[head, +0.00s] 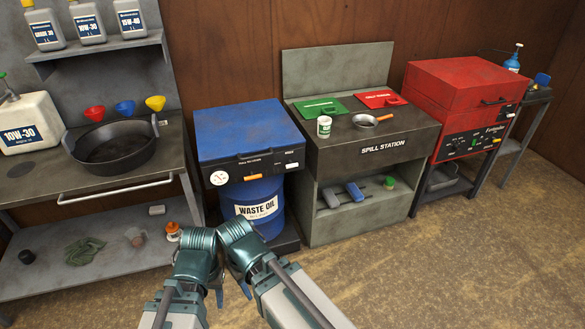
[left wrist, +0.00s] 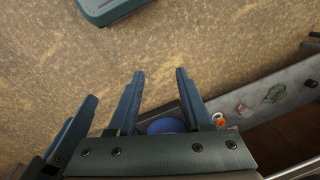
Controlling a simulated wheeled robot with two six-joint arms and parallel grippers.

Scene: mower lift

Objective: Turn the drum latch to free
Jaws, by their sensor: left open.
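The blue waste oil drum (head: 262,205) stands under a blue lid (head: 245,128) with a black front panel. The panel carries an orange handle (head: 253,178), a small white piece (head: 291,166) and a round white label or dial (head: 219,178). I cannot tell which part is the latch. A bit of blue, likely the drum, shows in the left wrist view (left wrist: 165,127). My left gripper (head: 216,293) is in front of and below the drum, open and empty; its spread fingers show in the left wrist view (left wrist: 158,76). My right gripper (head: 243,287) is close beside it, its fingers mostly hidden.
A grey bench (head: 120,187) with a black pan (head: 115,144) stands left of the drum. The spill station (head: 385,155) stands close on its right, with a red cabinet (head: 465,100) beyond. The floor (head: 430,265) in front and to the right is clear.

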